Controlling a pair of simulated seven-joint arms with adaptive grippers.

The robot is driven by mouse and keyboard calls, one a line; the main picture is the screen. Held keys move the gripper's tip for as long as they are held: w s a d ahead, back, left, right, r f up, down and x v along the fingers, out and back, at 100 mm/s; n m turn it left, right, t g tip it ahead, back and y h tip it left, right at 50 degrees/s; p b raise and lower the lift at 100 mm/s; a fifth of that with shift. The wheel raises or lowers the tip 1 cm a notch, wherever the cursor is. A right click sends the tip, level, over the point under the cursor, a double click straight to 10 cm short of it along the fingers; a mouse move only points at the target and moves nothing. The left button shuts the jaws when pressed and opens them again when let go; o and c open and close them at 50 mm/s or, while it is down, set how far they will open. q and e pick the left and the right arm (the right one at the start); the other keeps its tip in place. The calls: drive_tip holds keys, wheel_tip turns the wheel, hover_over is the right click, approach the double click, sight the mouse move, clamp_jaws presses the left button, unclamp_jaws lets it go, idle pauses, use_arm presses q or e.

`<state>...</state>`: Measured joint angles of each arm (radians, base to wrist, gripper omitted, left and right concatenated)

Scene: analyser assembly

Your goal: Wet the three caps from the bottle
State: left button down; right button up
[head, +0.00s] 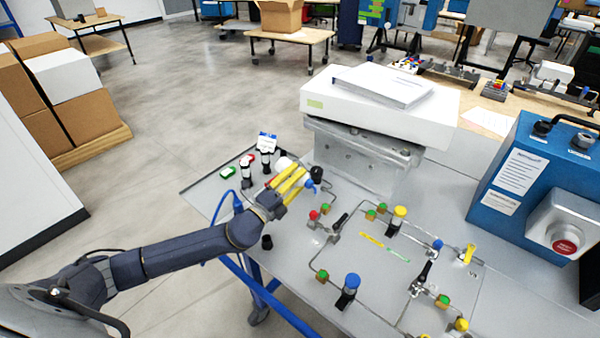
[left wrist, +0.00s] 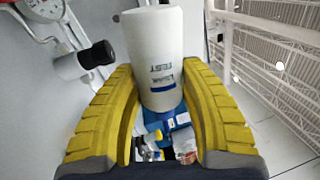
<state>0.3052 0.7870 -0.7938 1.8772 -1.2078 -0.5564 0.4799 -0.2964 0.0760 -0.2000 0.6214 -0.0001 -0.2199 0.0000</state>
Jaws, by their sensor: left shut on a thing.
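My left gripper (head: 298,176) has yellow fingers shut on a white bottle (head: 285,163) at the table's left side. The bottle appears tilted, with a small blue tip (head: 310,184) toward the lower right. In the left wrist view the bottle (left wrist: 155,45) sits between both fingers, its "LEAK TEST" print showing. Several coloured caps stand on the tubing panel, among them a yellow one (head: 399,212), a large blue one (head: 352,280) and a small blue one (head: 437,244). I cannot tell which three are meant. The bottle is apart from these three. My right gripper is not in view.
A white box (head: 380,105) with papers sits on a grey metal unit behind the panel. A blue device (head: 520,175) with a red button stands at right. Small black-and-white vials (head: 247,175) stand left of the gripper. Thin tubing runs across the tabletop.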

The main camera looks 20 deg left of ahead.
use_arm(q)
drive_tip(key=shift+a+f, duration=0.1)
drive_tip(key=shift+f, duration=2.5)
drive_tip(key=shift+f, duration=0.15)
idle(0.4)
drive_tip(key=shift+r, duration=2.5)
